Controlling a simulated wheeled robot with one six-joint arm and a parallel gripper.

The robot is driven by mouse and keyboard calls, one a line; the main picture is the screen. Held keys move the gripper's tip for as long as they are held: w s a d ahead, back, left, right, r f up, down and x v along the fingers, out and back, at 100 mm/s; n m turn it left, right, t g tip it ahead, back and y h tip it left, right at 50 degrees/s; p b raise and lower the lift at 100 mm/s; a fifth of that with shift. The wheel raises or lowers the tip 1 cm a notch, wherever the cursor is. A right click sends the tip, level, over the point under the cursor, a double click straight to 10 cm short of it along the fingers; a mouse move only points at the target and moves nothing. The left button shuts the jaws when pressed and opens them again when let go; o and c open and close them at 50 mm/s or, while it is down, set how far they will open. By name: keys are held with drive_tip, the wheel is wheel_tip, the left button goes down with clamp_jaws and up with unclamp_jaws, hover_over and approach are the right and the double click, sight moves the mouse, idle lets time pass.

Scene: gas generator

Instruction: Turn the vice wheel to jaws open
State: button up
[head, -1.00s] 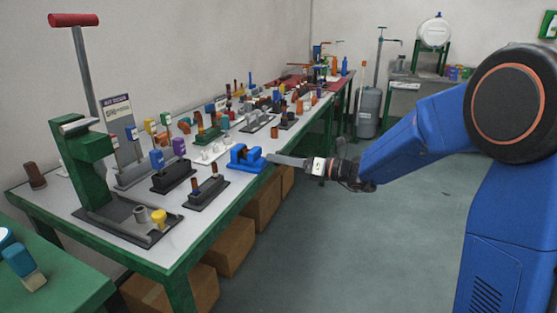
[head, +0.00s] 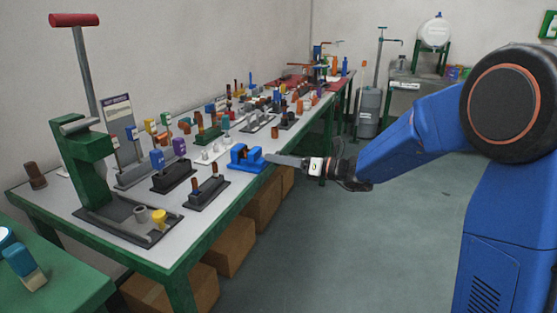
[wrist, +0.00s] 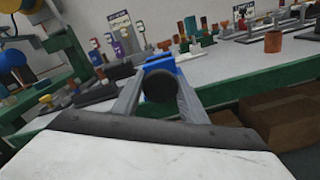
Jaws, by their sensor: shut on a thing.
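The blue vice (head: 244,160) sits at the front edge of the long workbench, and its blue body also shows in the wrist view (wrist: 159,64). Its dark round wheel (wrist: 158,86) faces me in the wrist view. My gripper (head: 268,158) reaches the vice from the right in the head view. In the wrist view, the two grey fingers of my gripper (wrist: 158,92) lie on either side of the wheel and are shut on it. The head view does not show the wheel clearly, and the jaw gap is too small to judge.
The long workbench (head: 130,240) holds several small fixtures and coloured parts around the vice. A green press (head: 85,165) stands at its near end. Cardboard boxes (head: 232,252) lie under the bench. The floor (head: 350,240) beside it is clear.

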drive_tip(key=n, duration=0.5)
drive_tip(key=shift+n, duration=0.3)
drive_tip(key=n, duration=1)
drive_tip(key=shift+n, duration=0.4)
drive_tip(key=n, duration=0.4)
drive_tip(key=shift+n, duration=0.3)
drive_tip(key=n, duration=0.4)
drive_tip(key=shift+f, duration=0.1)
drive_tip(key=n, duration=0.5)
drive_tip(key=shift+n, duration=0.4)
drive_tip(key=n, duration=0.5)
drive_tip(key=shift+n, duration=0.3)
drive_tip(key=n, duration=0.4)
drive_tip(key=shift+n, duration=0.3)
